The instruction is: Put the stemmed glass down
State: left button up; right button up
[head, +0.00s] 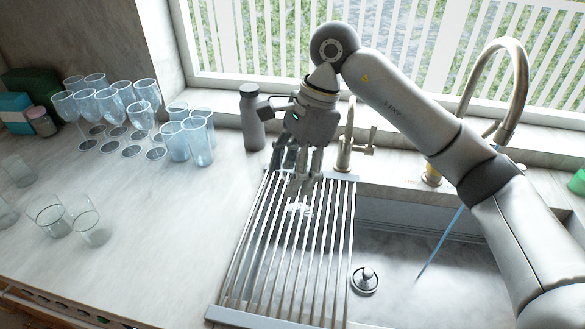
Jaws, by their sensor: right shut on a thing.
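My right gripper (300,180) points down over the back part of the slatted drying rack (285,265) beside the sink. It is shut on the stemmed glass (298,208), which shows only as a faint pale, clear shape below the fingers against the slats. The gripper hides most of the glass, and I cannot tell whether it touches the rack. My left gripper is not in view.
Several stemmed glasses (110,100) and tumblers (197,140) stand at the back left. More clear tumblers (90,228) stand at the front left. A grey bottle (252,118) and a small tap (350,145) are close to the gripper. The front slats are clear.

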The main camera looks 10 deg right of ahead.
jog(key=shift+f+b, duration=2.2)
jog(key=shift+f, duration=0.6)
jog(key=shift+b, duration=0.6)
jog(key=shift+f+b, duration=0.55)
jog(key=shift+f, duration=0.05)
jog(key=o, duration=1.2)
